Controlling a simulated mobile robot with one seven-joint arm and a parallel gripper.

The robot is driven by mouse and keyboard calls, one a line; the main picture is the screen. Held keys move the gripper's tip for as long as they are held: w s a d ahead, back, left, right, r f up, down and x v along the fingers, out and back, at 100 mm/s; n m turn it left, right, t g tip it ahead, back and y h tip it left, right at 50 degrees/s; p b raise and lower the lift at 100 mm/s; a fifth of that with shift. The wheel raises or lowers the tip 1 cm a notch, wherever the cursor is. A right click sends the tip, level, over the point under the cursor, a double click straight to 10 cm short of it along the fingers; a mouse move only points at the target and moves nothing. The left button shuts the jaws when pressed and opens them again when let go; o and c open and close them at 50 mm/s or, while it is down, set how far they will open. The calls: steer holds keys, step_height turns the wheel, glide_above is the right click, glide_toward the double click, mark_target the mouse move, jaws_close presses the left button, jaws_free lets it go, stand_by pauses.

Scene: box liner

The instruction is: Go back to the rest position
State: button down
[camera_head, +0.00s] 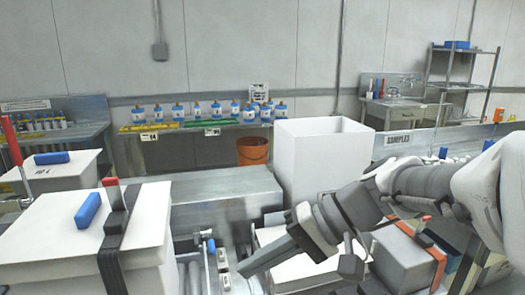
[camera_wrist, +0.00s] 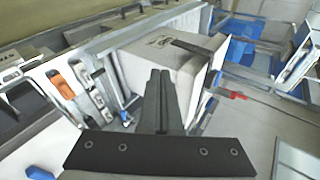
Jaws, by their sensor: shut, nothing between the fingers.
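My arm reaches in from the right in the head view. My gripper (camera_head: 262,262) is low in the middle, above a white box with a flat top (camera_head: 300,270). In the wrist view my gripper (camera_wrist: 160,75) shows as two dark fingers pressed together, with nothing between them.
A tall white open box (camera_head: 322,160) stands behind my arm. A white box (camera_head: 60,235) with a black strap and a blue block (camera_head: 88,209) on it is at front left. A grey box (camera_head: 402,258) with an orange strap lies below my arm. An orange bucket (camera_head: 252,151) stands at the back.

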steer(key=s+d+f+t+h, duration=0.2)
steer(key=s+d+t+h, duration=0.1)
steer(key=d+h, duration=0.3)
steer(key=s+d+f+t+h, duration=0.2)
steer(key=s+d+h, duration=0.25)
steer(key=d, duration=0.45)
step_height(320, 180, up, 12)
steer(key=p, duration=1.2)
steer(key=shift+w+t, duration=0.3)
steer(key=shift+w, duration=0.1)
